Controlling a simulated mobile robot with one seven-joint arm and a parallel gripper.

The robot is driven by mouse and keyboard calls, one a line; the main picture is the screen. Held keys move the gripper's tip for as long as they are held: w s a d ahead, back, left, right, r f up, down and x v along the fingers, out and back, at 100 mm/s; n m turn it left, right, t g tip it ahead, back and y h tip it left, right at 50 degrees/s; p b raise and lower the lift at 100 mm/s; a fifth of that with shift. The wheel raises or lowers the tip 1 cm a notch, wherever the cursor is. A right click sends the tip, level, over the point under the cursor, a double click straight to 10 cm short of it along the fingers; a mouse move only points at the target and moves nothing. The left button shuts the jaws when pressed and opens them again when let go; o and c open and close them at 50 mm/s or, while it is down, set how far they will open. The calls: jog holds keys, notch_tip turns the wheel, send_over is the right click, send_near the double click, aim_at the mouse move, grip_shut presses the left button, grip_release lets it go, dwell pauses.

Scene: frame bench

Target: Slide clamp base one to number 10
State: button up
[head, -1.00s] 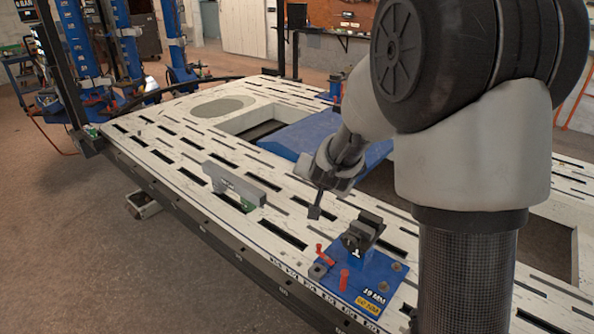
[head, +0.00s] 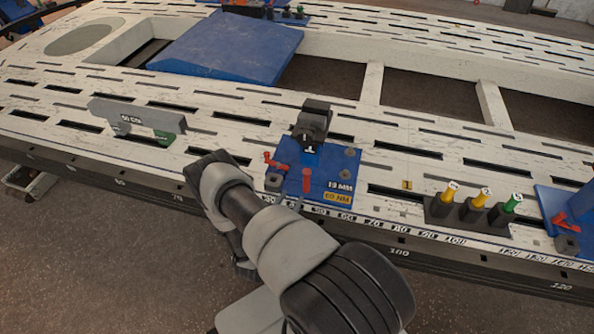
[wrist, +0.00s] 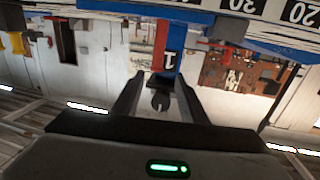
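Clamp base one is a blue plate (head: 335,178) with a black clamp (head: 313,122) on top, a "1" label, red handles and a yellow label. It sits at the front edge of the white bench, behind a strip of printed numbers (head: 375,225). In the wrist view the blue base (wrist: 190,20) and its red handle (wrist: 160,42) appear upside down, beside numbers including 20 and 30 (wrist: 233,6). My gripper (wrist: 159,78) has its two fingers apart, facing the labelled base. Contact cannot be told. In the head view my arm hides most of the gripper.
A grey beam with a green foot (head: 138,118) stands to the left. A dark holder (head: 465,215) with yellow and green-topped pieces stands to the right. Another blue base (head: 570,215) is at the far right. A blue ramp (head: 228,45) lies behind. The floor in front is open.

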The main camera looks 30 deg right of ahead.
jog(key=b+x, duration=0.1)
jog(key=x, duration=0.4)
jog(key=b+x, duration=0.1)
jog(key=x, duration=0.5)
jog(key=b+x, duration=0.1)
jog(key=x, duration=0.5)
jog(key=shift+s+d, duration=0.2)
jog(key=shift+s, duration=0.1)
grip_shut()
